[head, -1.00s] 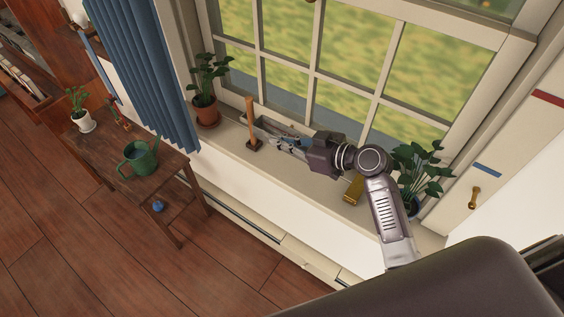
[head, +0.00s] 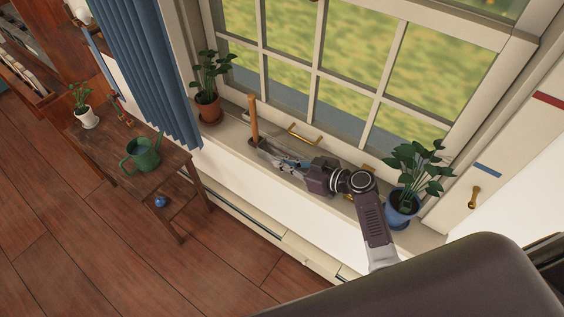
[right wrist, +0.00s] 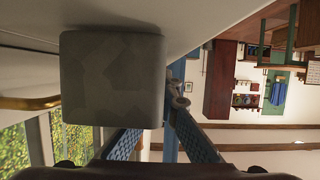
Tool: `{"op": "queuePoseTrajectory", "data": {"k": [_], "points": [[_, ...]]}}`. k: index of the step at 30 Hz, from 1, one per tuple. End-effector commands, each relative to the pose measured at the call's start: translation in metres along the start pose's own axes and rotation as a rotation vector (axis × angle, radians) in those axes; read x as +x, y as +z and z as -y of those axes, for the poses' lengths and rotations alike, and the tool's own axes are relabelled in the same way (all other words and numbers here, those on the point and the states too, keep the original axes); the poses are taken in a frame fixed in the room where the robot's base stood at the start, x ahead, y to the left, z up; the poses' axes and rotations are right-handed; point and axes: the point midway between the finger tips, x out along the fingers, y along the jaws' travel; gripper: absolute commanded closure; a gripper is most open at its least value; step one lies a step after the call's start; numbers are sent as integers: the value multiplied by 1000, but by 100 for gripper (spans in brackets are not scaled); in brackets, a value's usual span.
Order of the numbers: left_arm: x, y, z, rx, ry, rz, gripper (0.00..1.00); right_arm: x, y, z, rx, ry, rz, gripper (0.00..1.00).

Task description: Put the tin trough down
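The tin trough (head: 266,150) is a narrow grey box at the windowsill, seen in the head view left of my right gripper (head: 292,164). The blue-padded fingers are closed on it at its near end. In the right wrist view its flat grey end (right wrist: 112,80) fills the upper left, close to a pale surface. I cannot tell whether its underside touches the sill (head: 232,140). The gripper hides part of the trough. My left gripper is not in view.
A wooden upright (head: 254,118) stands at the trough's far end. A terracotta-potted plant (head: 208,108) is farther left, and a blue-potted plant (head: 402,212) is right of my arm. A brass handle (head: 303,133) is on the window frame. A green watering can (head: 142,155) stands on a side table.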

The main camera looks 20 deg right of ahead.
Motion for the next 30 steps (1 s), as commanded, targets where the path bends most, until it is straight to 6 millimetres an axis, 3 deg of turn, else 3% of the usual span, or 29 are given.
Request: {"op": "queuePoseTrajectory", "data": {"k": [5,11,23,30], "points": [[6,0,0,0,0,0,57,1,4,0,-2,0,0,100],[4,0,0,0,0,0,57,1,2,0,-1,0,1,79],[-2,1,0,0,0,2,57,-1,-2,0,1,0,0,78],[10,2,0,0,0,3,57,-35,4,0,-4,0,4,78]]}}
